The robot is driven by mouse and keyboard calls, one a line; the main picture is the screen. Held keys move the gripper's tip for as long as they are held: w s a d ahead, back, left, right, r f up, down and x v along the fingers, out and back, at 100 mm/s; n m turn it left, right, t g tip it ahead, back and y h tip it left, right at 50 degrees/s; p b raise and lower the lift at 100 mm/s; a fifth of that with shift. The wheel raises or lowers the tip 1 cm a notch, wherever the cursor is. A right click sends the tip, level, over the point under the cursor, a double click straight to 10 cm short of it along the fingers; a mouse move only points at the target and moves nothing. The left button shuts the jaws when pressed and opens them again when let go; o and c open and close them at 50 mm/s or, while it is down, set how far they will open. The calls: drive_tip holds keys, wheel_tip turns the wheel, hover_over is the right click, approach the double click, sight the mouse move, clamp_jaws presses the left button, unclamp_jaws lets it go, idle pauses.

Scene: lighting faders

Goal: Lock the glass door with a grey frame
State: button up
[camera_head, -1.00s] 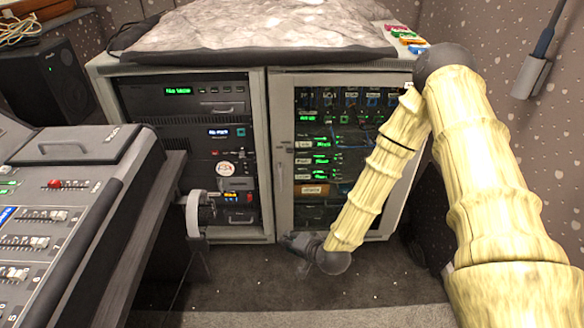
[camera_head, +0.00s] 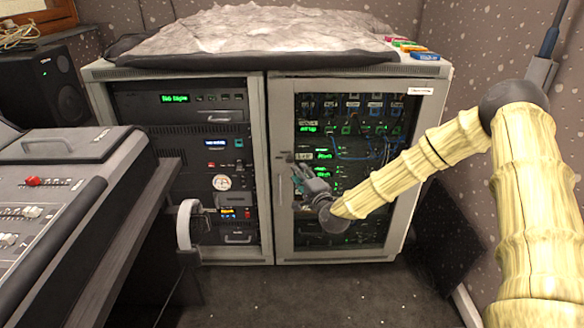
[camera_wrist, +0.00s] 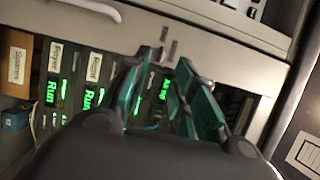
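The glass door with a grey frame (camera_head: 281,225) closes the right half of the rack cabinet and looks shut. A small dark lock fitting (camera_head: 287,157) sits on its left frame strip, above a long handle (camera_head: 281,190). My gripper (camera_head: 299,172) is in front of the door's left edge, just right of and below the fitting. In the wrist view my gripper's teal fingers (camera_wrist: 168,64) are apart with nothing clearly between them. Their tips point at the grey frame (camera_wrist: 205,48) near small metal parts (camera_wrist: 164,50). Whether they touch is unclear.
An open rack (camera_head: 225,155) fills the cabinet's left half. A mixing desk (camera_head: 50,185) and a round grey part (camera_head: 186,222) stand at left. A rumpled grey cover (camera_head: 260,35) lies on top. The floor before the door is clear.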

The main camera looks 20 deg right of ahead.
sight(291, 163)
drive_tip(key=w, duration=0.6)
drive_tip(key=shift+w+a+b, duration=0.3)
drive_tip(key=shift+a+b, duration=0.1)
clamp_jaws()
